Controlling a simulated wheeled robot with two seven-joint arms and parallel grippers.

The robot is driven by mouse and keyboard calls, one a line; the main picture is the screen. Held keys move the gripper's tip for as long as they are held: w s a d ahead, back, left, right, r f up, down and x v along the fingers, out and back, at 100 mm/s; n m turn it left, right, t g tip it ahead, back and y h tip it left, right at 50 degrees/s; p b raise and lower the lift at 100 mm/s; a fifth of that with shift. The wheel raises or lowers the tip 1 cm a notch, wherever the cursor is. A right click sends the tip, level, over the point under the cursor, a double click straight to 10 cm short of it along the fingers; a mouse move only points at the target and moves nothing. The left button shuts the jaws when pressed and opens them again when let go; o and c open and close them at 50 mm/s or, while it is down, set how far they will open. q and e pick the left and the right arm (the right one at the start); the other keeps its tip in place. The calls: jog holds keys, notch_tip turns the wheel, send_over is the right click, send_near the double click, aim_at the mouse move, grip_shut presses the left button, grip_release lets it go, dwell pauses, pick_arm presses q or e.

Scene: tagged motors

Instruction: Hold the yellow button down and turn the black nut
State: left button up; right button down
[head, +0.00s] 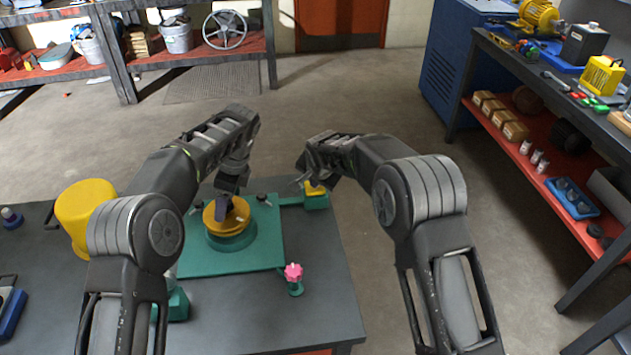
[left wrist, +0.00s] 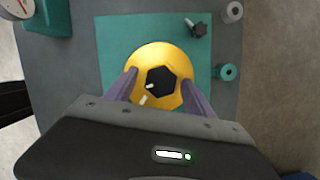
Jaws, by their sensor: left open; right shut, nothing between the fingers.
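The black nut (left wrist: 161,81) is a dark hexagon in the middle of a round yellow disc (left wrist: 158,52). In the head view this disc (head: 238,216) sits on a round teal base, and my left gripper hides the nut. My left gripper (left wrist: 162,90) is open above the disc, with one purple finger on either side of the nut and a gap to it. The yellow button (head: 315,189) sits on a small teal block (head: 317,202) at the plate's far right. My right gripper (head: 311,184) is shut and empty at the button; I cannot tell whether it presses it down.
A teal plate (head: 205,288) on the grey table (head: 325,305) carries the disc. A pink knob (head: 293,272) stands near its front right corner. A large yellow container (head: 85,207) stands at the left. Shelves (head: 560,205) line the right; floor between is open.

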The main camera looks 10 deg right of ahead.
pick_arm(q)
jog(key=shift+o, duration=0.8)
pick_arm(e)
jog(key=shift+s+f, duration=0.1)
jog(key=shift+f, duration=0.05)
pick_arm(q)
jog(key=m, duration=0.2)
jog(key=shift+s+a+m+t, duration=0.1)
jog(key=shift+m+t, duration=0.3)
jog(key=m+t+h, duration=0.1)
jog(key=m, duration=0.3)
jog(key=shift+a+r, duration=0.1)
jog(key=shift+a, duration=0.05)
jog(key=m+h, duration=0.1)
jog(key=m, duration=0.3)
jog(key=shift+t, duration=0.3)
jog(key=m+h, duration=0.1)
jog(key=m, duration=0.3)
jog(key=shift+c, duration=0.3)
